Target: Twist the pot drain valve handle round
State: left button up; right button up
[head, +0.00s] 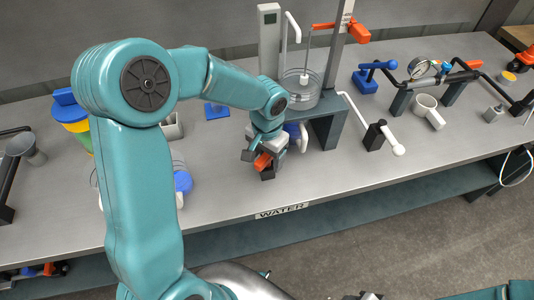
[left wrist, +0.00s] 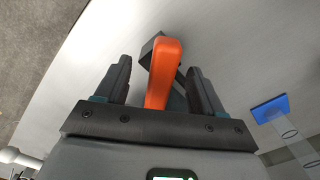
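The orange valve handle (head: 263,161) is low in front of the clear pot (head: 302,90) on its dark stand (head: 330,122). In the left wrist view the orange handle (left wrist: 163,72) lies between the two dark fingers, with a dark valve body behind it. My left gripper (head: 258,164) is at the handle, pointing down. Its fingers (left wrist: 158,68) are open, one on each side, with a visible gap to the handle on both sides. The gripper and wrist hide most of the valve in the head view. A dark part at the bottom edge may be my right gripper, cut off.
Another orange handle (head: 356,31) sits up by the post. A black valve with a white lever (head: 383,137), a white mug (head: 427,110) and a gauge (head: 418,67) are to the right. The front edge carries a WATER label (head: 281,210).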

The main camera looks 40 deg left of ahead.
pick_arm(q)
jog(key=shift+r, duration=0.15)
notch_tip(320, 180, up, 7)
jog(key=p, duration=0.5)
